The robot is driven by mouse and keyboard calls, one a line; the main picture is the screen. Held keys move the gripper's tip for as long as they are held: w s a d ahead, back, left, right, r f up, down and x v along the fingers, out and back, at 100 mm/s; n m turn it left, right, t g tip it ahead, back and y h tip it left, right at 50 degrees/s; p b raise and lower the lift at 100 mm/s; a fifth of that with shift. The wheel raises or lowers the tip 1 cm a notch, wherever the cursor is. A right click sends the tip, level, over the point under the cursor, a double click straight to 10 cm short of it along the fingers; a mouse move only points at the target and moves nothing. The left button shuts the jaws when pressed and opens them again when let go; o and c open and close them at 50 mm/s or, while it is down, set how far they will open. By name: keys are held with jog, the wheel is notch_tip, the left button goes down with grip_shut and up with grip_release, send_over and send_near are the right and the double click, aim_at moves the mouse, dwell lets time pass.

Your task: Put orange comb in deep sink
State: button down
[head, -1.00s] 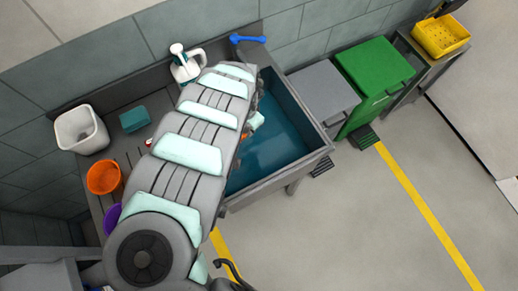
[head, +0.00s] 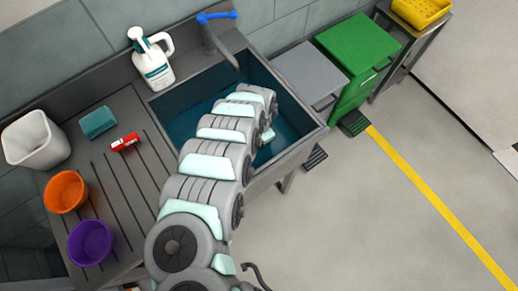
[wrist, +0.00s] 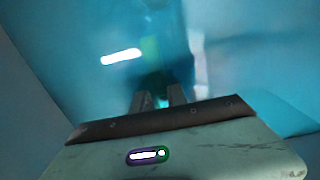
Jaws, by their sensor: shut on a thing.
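The deep sink (head: 306,140) is a grey basin with a blue inside, at the middle of the head view. My arm reaches down into it, hiding my gripper in that view. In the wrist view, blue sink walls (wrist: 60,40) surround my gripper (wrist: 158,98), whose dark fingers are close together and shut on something. The orange comb cannot be made out clearly in either view now; the area at the fingertips is blurred and teal.
On the ribbed drainboard (head: 118,185) left of the sink are a white tub (head: 36,143), teal block (head: 98,122), red box (head: 125,142), orange bowl (head: 66,191) and purple bowl (head: 90,242). A white jug (head: 152,65) and blue-handled tap (head: 217,38) stand behind. Bins (head: 357,68) stand right.

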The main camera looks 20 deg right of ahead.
aim_at(259, 151)
jog(key=shift+f+b, duration=0.75)
jog(key=shift+f, duration=2.25)
jog(key=shift+f, duration=0.25)
jog(key=c, duration=1.3)
grip_release()
jog(key=shift+c, duration=0.2)
jog(key=shift+r, duration=0.1)
notch_tip(259, 151, up, 12)
jog(key=p, duration=0.3)
jog(key=shift+w+a+f+p, duration=0.1)
jog(key=shift+f+p, duration=0.15)
jog(key=shift+p, duration=0.05)
jog(key=shift+r, duration=0.4)
